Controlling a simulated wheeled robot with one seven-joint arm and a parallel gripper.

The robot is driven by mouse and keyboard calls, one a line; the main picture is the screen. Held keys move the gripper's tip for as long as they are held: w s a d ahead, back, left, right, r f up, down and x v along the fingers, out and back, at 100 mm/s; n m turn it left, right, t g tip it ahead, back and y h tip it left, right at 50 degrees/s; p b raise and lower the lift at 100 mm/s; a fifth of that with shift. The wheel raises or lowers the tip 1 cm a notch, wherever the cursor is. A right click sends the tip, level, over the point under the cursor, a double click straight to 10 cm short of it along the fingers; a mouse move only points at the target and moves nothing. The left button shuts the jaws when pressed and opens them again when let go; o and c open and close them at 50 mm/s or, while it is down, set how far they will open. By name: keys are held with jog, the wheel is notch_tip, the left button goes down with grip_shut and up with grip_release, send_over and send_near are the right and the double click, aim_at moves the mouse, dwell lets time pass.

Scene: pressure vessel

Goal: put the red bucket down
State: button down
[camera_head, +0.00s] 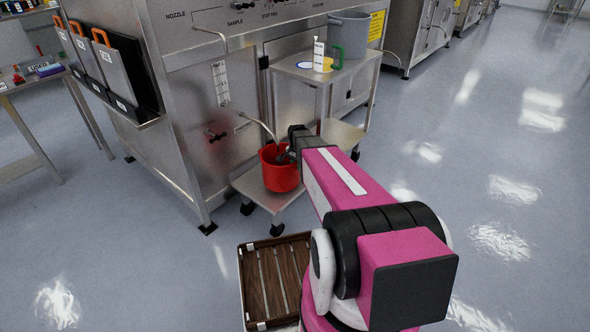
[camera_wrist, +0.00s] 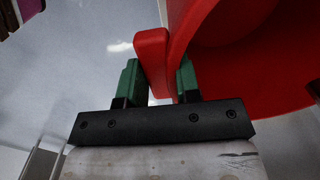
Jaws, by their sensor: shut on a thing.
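The red bucket (camera_head: 279,174) is upright at the front of the steel vessel cabinet, over or on the low shelf of a small wheeled cart (camera_head: 258,192). I cannot tell whether its base touches the shelf. In the wrist view the bucket (camera_wrist: 245,55) fills the upper right. My gripper (camera_wrist: 158,80) has its green fingers on either side of a red tab or handle part of the bucket and is shut on it. In the head view my pink arm reaches to the bucket from the right, and the fingertips are mostly hidden.
A steel cart (camera_head: 300,68) beside the vessel cabinet (camera_head: 185,110) holds a grey pot (camera_head: 350,30) and a white bottle (camera_head: 319,56). A wooden slatted tray (camera_head: 272,280) is on the floor in front. A curved metal spout (camera_head: 258,122) hangs near the bucket. The floor at right is clear.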

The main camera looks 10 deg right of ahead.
jog(key=shift+w+a, duration=0.4)
jog(key=shift+w, duration=0.15)
jog(key=shift+f, duration=1.55)
jog(key=c, duration=0.8)
grip_release()
jog(key=shift+f, duration=0.15)
jog(key=r, duration=1)
jog(key=shift+s+a+r, duration=0.1)
jog(key=shift+s+r, duration=0.1)
jog(key=shift+r, duration=0.2)
jog(key=s+a+r+n, duration=0.1)
jog(key=s+n, duration=0.2)
jog(key=s, duration=0.4)
jog(key=s+a+r+n, duration=0.2)
jog(key=s+n, duration=0.2)
jog(key=s, duration=0.4)
jog(key=s+a+r+n, duration=0.1)
jog(key=s+a+n, duration=0.1)
jog(key=s, duration=0.6)
jog(key=shift+s+a+r+n, duration=0.2)
jog(key=shift+r+n, duration=0.05)
jog(key=shift+n, duration=0.55)
